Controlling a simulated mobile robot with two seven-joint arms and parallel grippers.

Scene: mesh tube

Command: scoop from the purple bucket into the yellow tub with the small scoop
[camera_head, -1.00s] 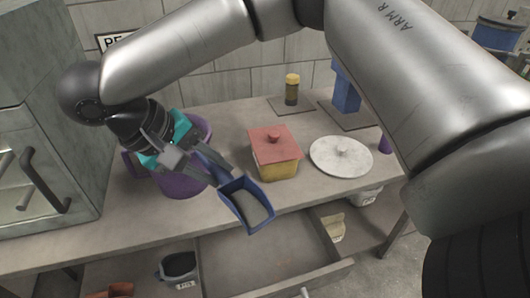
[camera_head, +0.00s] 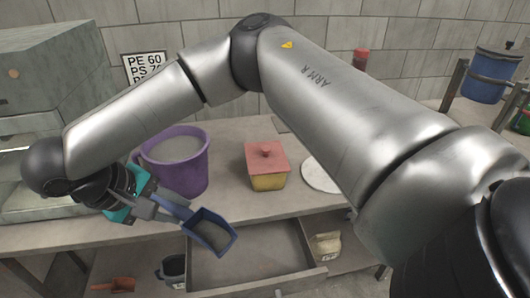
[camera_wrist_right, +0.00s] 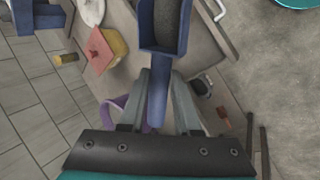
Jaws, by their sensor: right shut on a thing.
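My right gripper (camera_head: 170,208) is shut on the handle of a blue scoop (camera_head: 229,236), in front of the bench. The scoop's pan holds grey grainy material; it also shows in the right wrist view (camera_wrist_right: 144,28). The purple bucket (camera_head: 190,178) stands on the bench behind the gripper, with pale grey material inside. The yellow tub (camera_head: 268,183) stands to the bucket's right, with a red lid (camera_head: 265,159) on it. The scoop is apart from both. My left gripper is in neither view.
A white round lid (camera_head: 318,176) lies right of the tub, partly behind my right arm. An open drawer (camera_head: 245,265) juts out below the scoop. An orange-red scoop (camera_head: 116,284) and a dark container (camera_head: 173,268) are low down. A grey cabinet (camera_head: 50,80) stands at left.

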